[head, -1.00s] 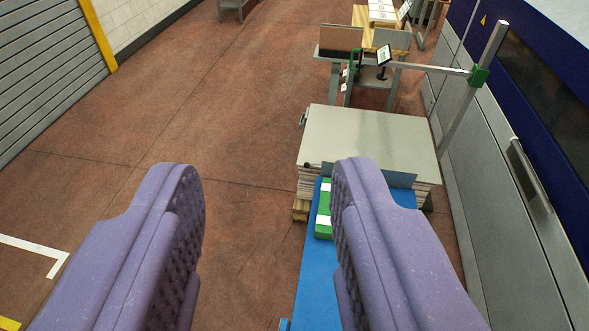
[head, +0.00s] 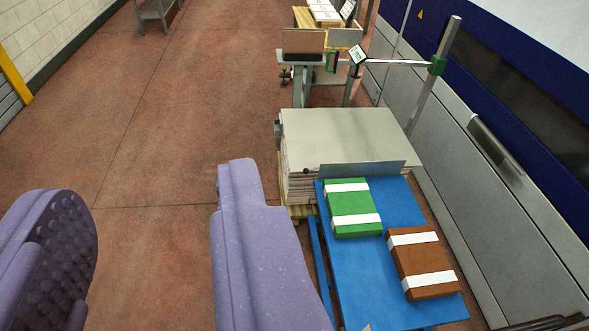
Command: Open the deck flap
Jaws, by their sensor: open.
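A blue deck (head: 385,265) stands at the lower right. A thin grey plate (head: 362,169) stands along its far edge, against the stack side; it looks like the deck flap. A green block with white bands (head: 353,207) and a brown block with white bands (head: 420,263) lie on the deck. My gripper (head: 150,190) is open and empty, with purple fingers apart over the floor to the left of the deck. The right finger is nearest the deck in the picture and does not visibly touch the flap.
A stack with a pale top (head: 345,137) stands just beyond the deck. A grey post (head: 432,85) with a side arm and a panelled machine (head: 500,165) line the right side. A small bench (head: 303,62) is farther back. Red-brown floor (head: 170,120) on the left is clear.

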